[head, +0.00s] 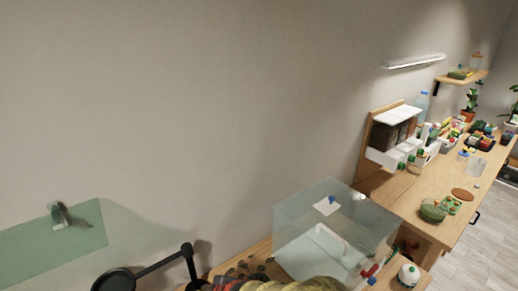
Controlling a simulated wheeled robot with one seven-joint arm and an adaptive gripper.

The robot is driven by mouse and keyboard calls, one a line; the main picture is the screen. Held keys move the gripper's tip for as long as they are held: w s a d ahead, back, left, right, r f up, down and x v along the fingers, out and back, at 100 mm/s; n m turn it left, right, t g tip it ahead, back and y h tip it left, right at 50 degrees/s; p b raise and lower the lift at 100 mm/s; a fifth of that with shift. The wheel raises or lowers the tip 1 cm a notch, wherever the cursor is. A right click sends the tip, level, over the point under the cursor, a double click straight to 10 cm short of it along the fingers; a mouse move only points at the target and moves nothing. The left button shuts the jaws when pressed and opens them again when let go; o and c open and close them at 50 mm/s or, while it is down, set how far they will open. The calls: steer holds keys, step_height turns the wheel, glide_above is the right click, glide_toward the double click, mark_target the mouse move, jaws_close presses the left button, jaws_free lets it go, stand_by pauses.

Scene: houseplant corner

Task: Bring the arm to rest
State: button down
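My gripper is not in the head view, and no part of my arm can be made out for sure. Whether it is open, shut or holding anything does not show. The view looks over a long wooden table (437,187) against a grey wall (200,90).
A clear box (335,225) stands on a wooden surface at the bottom, beside a white bottle (408,275). A black jointed fixture (150,268) is at the lower left, near a green panel (50,250). Containers and plants crowd the far table. Grey floor (480,245) is clear at right.

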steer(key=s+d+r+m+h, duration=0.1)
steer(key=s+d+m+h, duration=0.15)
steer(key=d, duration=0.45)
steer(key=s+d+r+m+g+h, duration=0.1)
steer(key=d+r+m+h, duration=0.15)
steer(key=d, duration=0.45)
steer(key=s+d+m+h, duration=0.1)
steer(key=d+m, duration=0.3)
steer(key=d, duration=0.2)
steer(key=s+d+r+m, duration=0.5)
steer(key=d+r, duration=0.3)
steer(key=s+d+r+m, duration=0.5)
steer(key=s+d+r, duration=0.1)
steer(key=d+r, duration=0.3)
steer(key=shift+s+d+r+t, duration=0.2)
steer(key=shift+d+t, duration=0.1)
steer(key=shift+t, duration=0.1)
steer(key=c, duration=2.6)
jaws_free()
